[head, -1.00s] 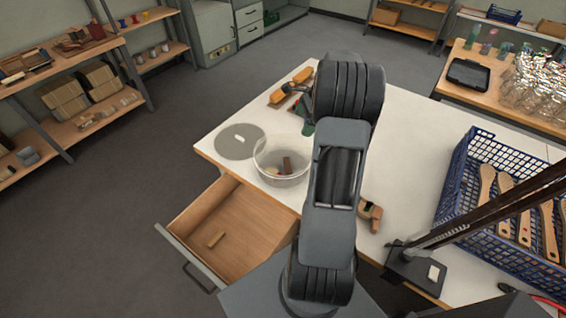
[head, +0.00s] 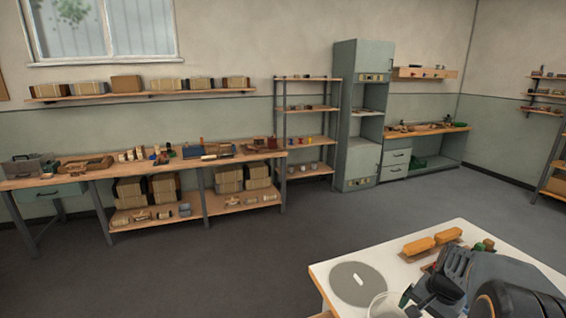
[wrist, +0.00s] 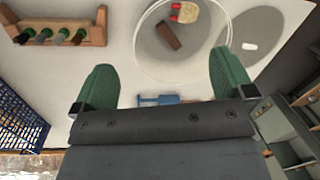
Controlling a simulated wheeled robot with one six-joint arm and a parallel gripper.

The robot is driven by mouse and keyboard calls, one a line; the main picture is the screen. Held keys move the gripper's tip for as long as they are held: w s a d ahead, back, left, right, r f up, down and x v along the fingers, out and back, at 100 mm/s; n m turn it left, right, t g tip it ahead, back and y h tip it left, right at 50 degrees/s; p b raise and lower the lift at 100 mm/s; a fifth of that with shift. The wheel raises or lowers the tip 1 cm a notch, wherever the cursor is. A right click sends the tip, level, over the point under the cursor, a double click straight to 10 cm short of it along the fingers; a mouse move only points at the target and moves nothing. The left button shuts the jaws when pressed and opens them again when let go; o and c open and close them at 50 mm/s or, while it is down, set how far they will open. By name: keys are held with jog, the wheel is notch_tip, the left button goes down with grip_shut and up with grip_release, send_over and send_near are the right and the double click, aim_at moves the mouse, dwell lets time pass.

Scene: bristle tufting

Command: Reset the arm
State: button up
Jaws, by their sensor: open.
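My gripper (wrist: 165,78) is open in the wrist view, its two green fingers wide apart with nothing between them. It hangs over the white table (wrist: 125,30). Beyond the fingers stands a clear round bowl (wrist: 150,62) with a brown block (wrist: 168,36) and a pale piece with red ends (wrist: 184,12) in it. In the head view my arm fills the lower right corner over the table (head: 325,268), and the bowl (head: 384,306) is cut off by the bottom edge.
A grey disc (head: 345,287) lies on the table near two orange blocks (head: 418,246). The wrist view shows a wooden rack with dark handles (wrist: 60,32), a blue crate (wrist: 20,125) and a small blue item (wrist: 165,100). A long shelf bench (head: 215,158) lines the wall; the floor between is clear.

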jog(key=s+a+r+n+t, duration=0.1)
jog(key=s+a+r+n, duration=0.1)
jog(key=a, duration=0.4)
jog(key=s+a+r+n+t+h, duration=0.1)
jog(key=s+a+r+n, duration=0.2)
jog(key=a+n, duration=0.2)
jog(key=s+a+r+n+t, duration=0.1)
jog(key=s+a+r+n, duration=0.1)
jog(key=a, duration=0.4)
jog(key=shift+s+a+r+n+t, duration=0.35)
jog(key=shift+s+n, duration=0.15)
jog(key=shift+n, duration=0.3)
jog(key=shift+c, duration=0.3)
